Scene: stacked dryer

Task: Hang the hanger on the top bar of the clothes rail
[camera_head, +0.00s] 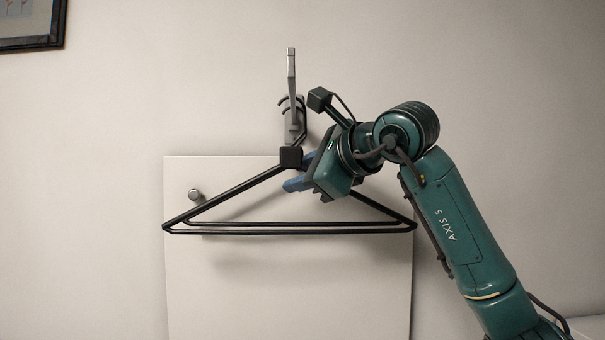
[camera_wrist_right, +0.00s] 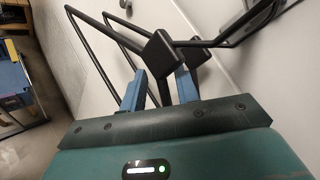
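The black hanger (camera_head: 230,188) is level in front of the wall, its long bottom bar lowest and its dark neck block (camera_head: 291,157) on top. Its hook rises beside the grey metal clothes rail (camera_head: 291,72); I cannot tell whether they touch. My right gripper (camera_head: 297,172) comes from the right, its blue fingers at the hanger just below and beside the neck block. The right wrist view shows the neck block (camera_wrist_right: 160,52) just past the fingertips (camera_wrist_right: 160,85), with a dark hanger part between them; the gripper looks shut on it. My left gripper is out of view.
A pale panel (camera_head: 290,290) with a round metal knob (camera_head: 195,196) stands behind the hanger. A framed picture (camera_head: 30,25) hangs at the upper left. The wall left of the hanger is clear. The right wrist view shows blue furniture (camera_wrist_right: 12,75) at the left.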

